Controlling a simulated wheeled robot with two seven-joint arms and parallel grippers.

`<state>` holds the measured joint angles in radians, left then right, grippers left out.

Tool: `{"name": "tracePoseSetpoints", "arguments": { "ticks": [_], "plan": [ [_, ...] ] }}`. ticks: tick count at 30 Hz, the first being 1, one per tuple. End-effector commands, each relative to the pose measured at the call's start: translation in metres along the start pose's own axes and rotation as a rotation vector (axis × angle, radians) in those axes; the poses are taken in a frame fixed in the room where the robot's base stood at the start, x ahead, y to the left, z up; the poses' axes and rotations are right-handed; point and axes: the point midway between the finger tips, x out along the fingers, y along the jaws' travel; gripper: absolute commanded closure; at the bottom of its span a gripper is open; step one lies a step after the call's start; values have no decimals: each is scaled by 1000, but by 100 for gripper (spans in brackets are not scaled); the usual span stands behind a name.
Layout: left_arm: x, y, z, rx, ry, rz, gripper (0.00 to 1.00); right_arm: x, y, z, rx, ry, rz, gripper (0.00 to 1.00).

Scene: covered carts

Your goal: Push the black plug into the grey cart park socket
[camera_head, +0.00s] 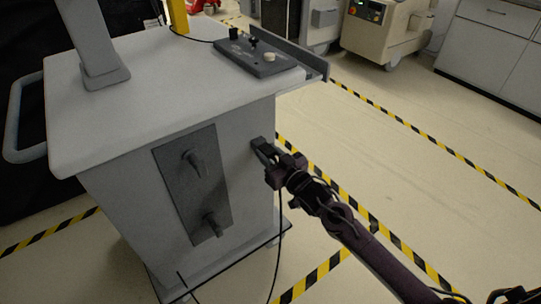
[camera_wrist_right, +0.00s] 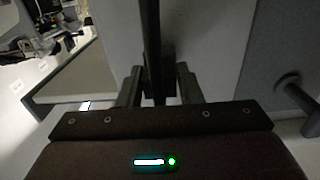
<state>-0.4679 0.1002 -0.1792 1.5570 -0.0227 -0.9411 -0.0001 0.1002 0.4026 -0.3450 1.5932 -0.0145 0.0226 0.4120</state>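My right gripper (camera_head: 268,153) is at the grey cart's face (camera_head: 130,185), near its right edge and to the right of the dark panel. In the right wrist view, the fingers (camera_wrist_right: 158,85) are on either side of a dark block, the black plug (camera_wrist_right: 158,68), and appear shut on it. A black cable (camera_head: 279,245) hangs down from the gripper to the floor. The grey park socket cannot be told apart from the plug and fingertips at the cart face. Whether the plug is seated cannot be seen. My left gripper is not in view.
The dark panel (camera_head: 172,172) on the cart carries two protruding hooks, left of the gripper. A control box (camera_head: 262,57) sits on the cart top. A beige machine (camera_head: 378,30) and drawers (camera_head: 490,40) stand behind. The floor to the right is open, with yellow-black tape lines.

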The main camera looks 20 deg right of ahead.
Motion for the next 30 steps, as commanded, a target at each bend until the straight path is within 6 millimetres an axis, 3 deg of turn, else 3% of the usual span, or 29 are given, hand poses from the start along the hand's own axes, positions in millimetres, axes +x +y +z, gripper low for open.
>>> {"name": "tracePoseSetpoints", "arguments": {
  "ticks": [1, 4, 13, 19, 24, 30],
  "plan": [
    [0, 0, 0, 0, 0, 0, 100, 0, 0, 0, 0, 0, 0, 61],
    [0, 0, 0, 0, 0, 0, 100, 0, 0, 0, 0, 0, 0, 48],
    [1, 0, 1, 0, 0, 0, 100, 0, 0, 1, 0, -2, 0, 47],
    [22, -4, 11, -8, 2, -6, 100, -2, 0, 1, 0, -2, 0, 47],
    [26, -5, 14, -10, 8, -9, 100, -39, 0, 2, 0, -6, -1, 47],
    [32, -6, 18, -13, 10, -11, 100, -68, 0, 1, 0, -3, -1, 47]
  ]
}}
